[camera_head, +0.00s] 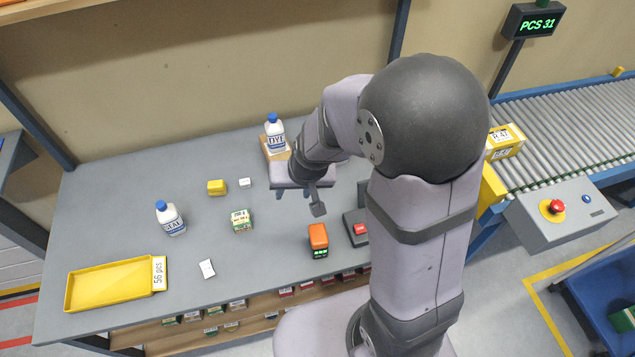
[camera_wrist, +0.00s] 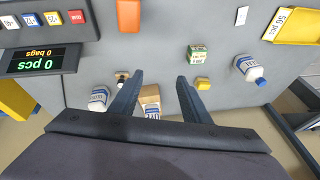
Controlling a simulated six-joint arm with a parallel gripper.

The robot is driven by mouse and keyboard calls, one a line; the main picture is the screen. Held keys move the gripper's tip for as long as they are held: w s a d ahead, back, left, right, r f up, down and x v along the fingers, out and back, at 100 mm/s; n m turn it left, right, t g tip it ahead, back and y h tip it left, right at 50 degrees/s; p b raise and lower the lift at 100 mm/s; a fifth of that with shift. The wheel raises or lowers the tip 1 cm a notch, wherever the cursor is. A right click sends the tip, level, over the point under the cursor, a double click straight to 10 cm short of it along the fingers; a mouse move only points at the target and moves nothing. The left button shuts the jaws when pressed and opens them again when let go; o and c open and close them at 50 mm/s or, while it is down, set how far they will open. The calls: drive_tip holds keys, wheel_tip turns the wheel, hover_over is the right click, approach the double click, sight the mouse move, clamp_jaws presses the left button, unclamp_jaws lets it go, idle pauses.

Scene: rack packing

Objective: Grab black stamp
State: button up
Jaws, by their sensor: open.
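A small dark object with a tan part (camera_wrist: 122,77), which looks like the black stamp, lies on the grey table just left of my left finger in the wrist view. It is too small to make out fully, and I cannot pick it out in the head view, where my arm covers that area. My gripper (camera_wrist: 160,76) is open, with nothing between its fingers. In the head view my gripper (camera_head: 298,200) hangs above the table in front of the DYE bottle (camera_head: 276,138).
A green box (camera_head: 242,220), a yellow block (camera_head: 217,187), an orange device (camera_head: 318,239), a white bottle (camera_head: 170,218) and a yellow tray (camera_head: 108,285) stand on the table. Another white bottle (camera_wrist: 99,99) stands near the dark object. Clear table lies between them.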

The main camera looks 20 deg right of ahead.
drive_tip(key=w+a+f+m+t+h+b, duration=0.2)
drive_tip(key=w+f+m+t+h+b, duration=0.15)
drive_tip(key=w+f, duration=0.85)
drive_tip(key=d+f+m+t+h+b, duration=0.1)
drive_tip(key=d+f+h, duration=0.1)
drive_tip(key=w+d+f+m+h+b, duration=0.1)
drive_tip(key=d+f+h, duration=0.1)
drive_tip(key=d+f+m+t+h+b, duration=0.1)
drive_tip(key=d+f+h, duration=0.1)
drive_tip(key=d+h, duration=0.1)
drive_tip(key=shift+w+m+t, duration=0.15)
drive_tip(key=shift+m+t, duration=0.2)
drive_tip(key=shift+s+d+f+h+b, duration=0.1)
drive_tip(key=shift+s+d+h+b, duration=0.3)
drive_tip(key=shift+h, duration=0.25)
drive_tip(key=shift+w+d+f+p, duration=0.1)
drive_tip(key=shift+w+d+p, duration=0.3)
drive_tip(key=shift+d+p, duration=0.05)
drive_tip(key=shift+p+x, duration=1.45)
drive_tip(key=shift+x, duration=1.5)
drive_tip(key=shift+f, duration=0.15)
